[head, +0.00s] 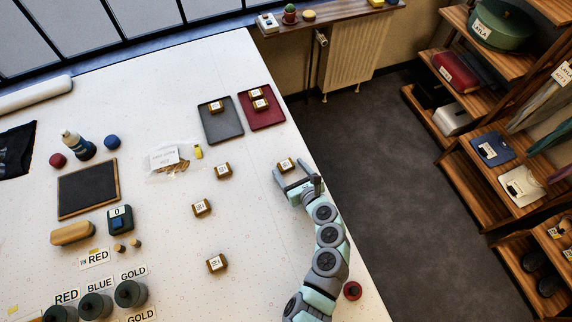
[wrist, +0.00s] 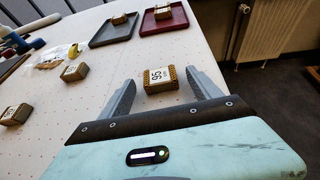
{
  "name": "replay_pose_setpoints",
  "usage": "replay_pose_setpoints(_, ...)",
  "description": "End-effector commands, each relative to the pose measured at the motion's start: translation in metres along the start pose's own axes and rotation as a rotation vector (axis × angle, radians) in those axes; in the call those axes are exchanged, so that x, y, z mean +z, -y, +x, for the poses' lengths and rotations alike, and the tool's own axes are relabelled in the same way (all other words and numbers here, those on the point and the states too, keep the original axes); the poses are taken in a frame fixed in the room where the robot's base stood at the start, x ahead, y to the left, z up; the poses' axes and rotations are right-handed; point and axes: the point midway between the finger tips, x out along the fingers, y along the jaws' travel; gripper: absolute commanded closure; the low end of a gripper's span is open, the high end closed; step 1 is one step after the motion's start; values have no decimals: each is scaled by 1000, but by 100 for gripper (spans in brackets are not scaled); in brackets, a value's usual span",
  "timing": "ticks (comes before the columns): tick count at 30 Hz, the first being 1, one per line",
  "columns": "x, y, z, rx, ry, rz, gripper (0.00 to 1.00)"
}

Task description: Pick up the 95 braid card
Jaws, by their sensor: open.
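The 95 braid card (wrist: 160,79), a small brown block with a white label reading 95, lies on the white table near its right edge. In the head view the same card (head: 286,165) sits just beyond my gripper (head: 291,183). In the wrist view my gripper (wrist: 162,92) is open, with one finger on each side of the near part of the card. The fingers look apart from the card, and I cannot tell their height over the table.
Other braid cards lie on the table, such as one at mid-table (head: 223,171). A grey tray (head: 222,127) and a red tray (head: 268,118) beyond hold more cards. The table's right edge is close to the card. The table just left of the card is clear.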

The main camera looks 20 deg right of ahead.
Motion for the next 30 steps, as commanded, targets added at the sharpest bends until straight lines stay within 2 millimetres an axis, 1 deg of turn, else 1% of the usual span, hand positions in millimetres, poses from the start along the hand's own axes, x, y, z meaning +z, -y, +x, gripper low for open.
replay_pose_setpoints(1, 0, 0, 0, 0, 0, 0, 27)
replay_pose_setpoints(2, 0, 0, 0, 0, 0, 0, 30)
replay_pose_setpoints(24, 0, 0, 0, 0, 0, 1, 90)
replay_pose_setpoints(25, 0, 0, 0, 0, 0, 1, 92)
replay_pose_setpoints(30, 0, 0, 0, 0, 0, 1, 92)
